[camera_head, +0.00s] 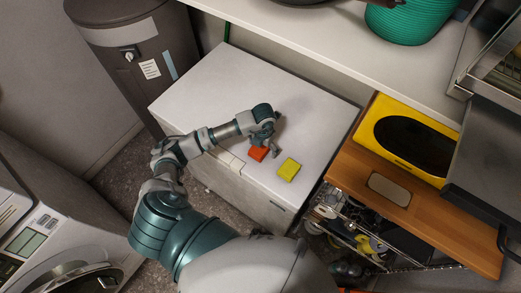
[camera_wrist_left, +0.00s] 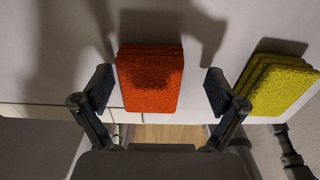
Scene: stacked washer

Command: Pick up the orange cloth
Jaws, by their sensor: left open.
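The orange cloth (camera_head: 258,153) is a small folded stack on the white chest top, near its front edge. In the left wrist view the orange cloth (camera_wrist_left: 150,78) sits between the two fingers. My left gripper (camera_head: 265,143) is right over the cloth in the head view. In the left wrist view my left gripper (camera_wrist_left: 155,92) is open, with a finger on each side of the cloth and a gap visible on both sides. Whether the fingertips touch the chest top is unclear.
A folded yellow cloth (camera_head: 288,169) lies just right of the orange one; it also shows in the left wrist view (camera_wrist_left: 275,84). The white chest (camera_head: 310,110) has free room behind them. A wooden counter (camera_head: 365,200) stands right, a washer (camera_head: 50,240) at lower left.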

